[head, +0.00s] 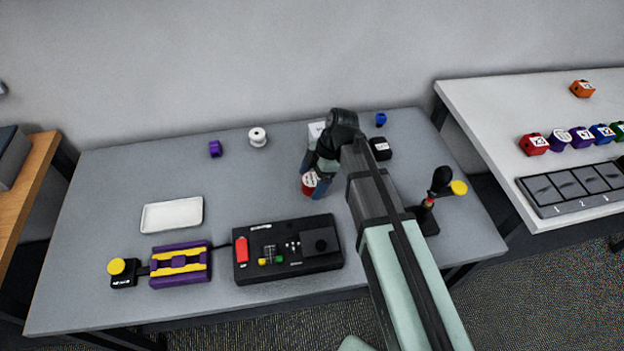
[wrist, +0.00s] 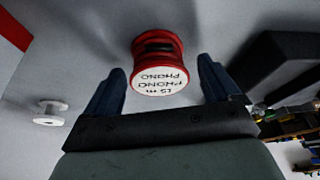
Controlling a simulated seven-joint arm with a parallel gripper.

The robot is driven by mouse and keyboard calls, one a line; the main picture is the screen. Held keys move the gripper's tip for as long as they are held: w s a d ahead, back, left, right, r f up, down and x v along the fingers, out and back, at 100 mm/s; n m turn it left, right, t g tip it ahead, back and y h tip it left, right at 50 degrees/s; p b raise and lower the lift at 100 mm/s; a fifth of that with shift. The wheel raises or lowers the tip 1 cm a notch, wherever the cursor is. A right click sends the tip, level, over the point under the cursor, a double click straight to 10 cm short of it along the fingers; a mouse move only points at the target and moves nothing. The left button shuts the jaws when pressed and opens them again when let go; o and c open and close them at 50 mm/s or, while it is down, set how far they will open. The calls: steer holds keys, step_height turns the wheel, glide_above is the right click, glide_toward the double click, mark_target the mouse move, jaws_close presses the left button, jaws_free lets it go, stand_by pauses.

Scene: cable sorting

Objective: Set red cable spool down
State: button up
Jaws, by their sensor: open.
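The red cable spool (head: 309,183) stands on the grey table (head: 110,190), a little right of its middle, partly covered by my gripper in the head view. In the wrist view the red spool (wrist: 159,62) shows its white label with "PHONO" print, between and just beyond the fingertips. My gripper (wrist: 160,88) is open, with a dark blue finger on each side of the spool and visible gaps to it. In the head view my gripper (head: 318,182) is low over the table at the spool.
A white spool (head: 257,137), a purple piece (head: 215,149) and a blue piece (head: 381,119) stand at the back. A white tray (head: 173,214) lies left. A black control box (head: 288,248) is in front, and a black lever device (head: 430,209) stands right. Bare table lies left of the spool.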

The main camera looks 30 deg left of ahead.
steer(key=v, duration=1.2)
steer(key=shift+w+f, duration=0.15)
